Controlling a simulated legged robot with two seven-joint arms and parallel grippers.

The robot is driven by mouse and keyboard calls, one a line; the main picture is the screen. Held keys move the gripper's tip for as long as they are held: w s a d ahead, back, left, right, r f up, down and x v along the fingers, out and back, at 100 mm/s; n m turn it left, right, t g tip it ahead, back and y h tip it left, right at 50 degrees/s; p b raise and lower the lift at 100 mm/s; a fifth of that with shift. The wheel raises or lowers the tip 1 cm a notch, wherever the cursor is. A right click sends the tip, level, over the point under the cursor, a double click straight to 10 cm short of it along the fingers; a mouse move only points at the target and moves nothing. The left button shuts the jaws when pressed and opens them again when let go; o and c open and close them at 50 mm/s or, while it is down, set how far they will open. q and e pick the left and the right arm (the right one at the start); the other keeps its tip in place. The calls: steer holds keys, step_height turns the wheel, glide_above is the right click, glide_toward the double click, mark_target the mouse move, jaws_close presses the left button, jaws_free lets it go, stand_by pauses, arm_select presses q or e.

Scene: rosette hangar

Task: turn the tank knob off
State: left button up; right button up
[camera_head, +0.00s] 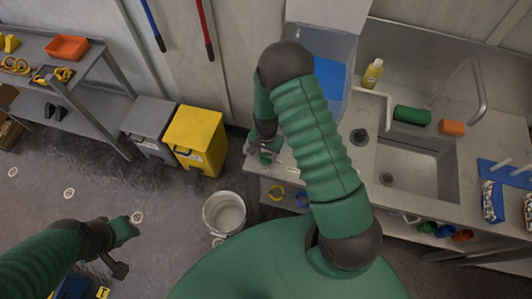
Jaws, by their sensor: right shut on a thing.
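My right arm reaches over the left end of the sink counter, bends at a dark elbow and comes down to the right gripper (266,155). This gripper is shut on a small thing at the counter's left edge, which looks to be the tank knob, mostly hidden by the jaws. A pale tank-like box with a blue panel (329,78) stands behind my arm and is partly covered by it. My left gripper (122,252) hangs low over the floor at the left, apart from everything; its jaws are too unclear to read.
The counter (365,101) holds a sink (410,170), faucet, yellow bottle (372,73), green block and orange sponge. A yellow bin (196,139), grey bin (148,126) and white bucket (224,212) stand on the floor. A shelf (88,126) is at left.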

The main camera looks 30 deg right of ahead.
steer(key=m, duration=0.4)
steer(key=shift+w, duration=0.1)
steer(key=m, duration=0.3)
steer(key=shift+m, duration=0.3)
steer(key=m, duration=0.4)
steer(key=shift+r+p, duration=0.15)
steer(key=shift+p, duration=0.2)
steer(key=m+p, duration=0.1)
steer(key=m, duration=0.4)
steer(key=shift+w+d+m, duration=0.1)
steer(key=shift+m, duration=0.2)
steer(key=o, duration=1.2)
steer(key=shift+o, duration=0.8)
